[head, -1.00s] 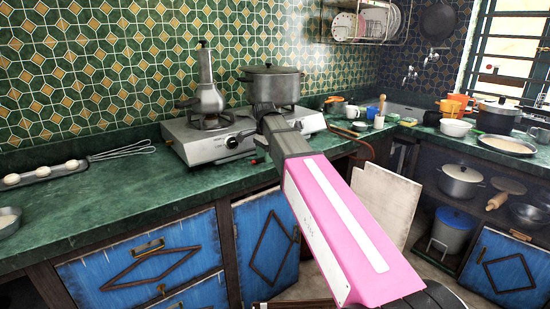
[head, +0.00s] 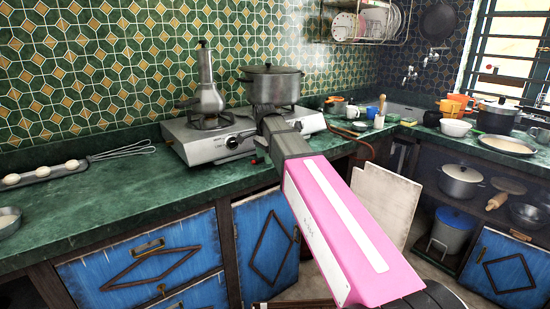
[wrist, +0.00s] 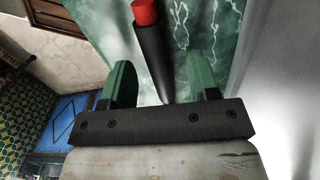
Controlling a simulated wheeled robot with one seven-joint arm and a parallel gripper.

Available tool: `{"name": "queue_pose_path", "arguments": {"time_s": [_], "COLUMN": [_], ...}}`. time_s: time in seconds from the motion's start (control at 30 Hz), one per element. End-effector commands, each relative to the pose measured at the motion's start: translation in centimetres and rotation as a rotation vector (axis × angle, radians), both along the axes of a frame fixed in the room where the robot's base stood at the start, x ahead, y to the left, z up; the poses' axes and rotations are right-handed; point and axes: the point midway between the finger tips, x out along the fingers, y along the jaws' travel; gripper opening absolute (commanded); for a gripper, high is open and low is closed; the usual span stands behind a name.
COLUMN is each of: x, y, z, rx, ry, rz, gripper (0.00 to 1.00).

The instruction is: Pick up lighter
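The lighter (wrist: 154,55) is a dark rod with a red end. In the wrist view it runs from the top edge down between the two green fingers of my gripper (wrist: 160,66). The fingers are apart, with gaps on both sides of the lighter. I cannot tell how deep it sits between them. In the head view, a small red bit (head: 254,161) shows at the counter's front edge, beside my gripper. My arm hides most of the gripper and lighter there.
A whisk (head: 125,152) and an egg tray (head: 42,174) lie to the left. The green counter (head: 120,205) between is clear.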

Motion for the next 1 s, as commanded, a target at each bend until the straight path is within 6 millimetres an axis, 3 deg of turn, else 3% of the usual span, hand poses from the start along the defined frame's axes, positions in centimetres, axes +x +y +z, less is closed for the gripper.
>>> {"name": "queue_pose_path", "arguments": {"time_s": [0.03,0.17,0.63,0.97,1.0], "x": [0.0,0.0,0.0,0.1,-1.3], "y": [0.0,0.0,0.0,0.0,0.5], "z": [0.0,0.0,0.6,4.4,4.0], "rx": [0.000,0.000,0.000,0.000,0.001], "ry": [0.000,0.000,0.000,-0.002,-0.001], "rz": [0.000,0.000,0.000,0.000,0.002], "gripper": [0.42,0.00,0.00,0.00,0.00]}}
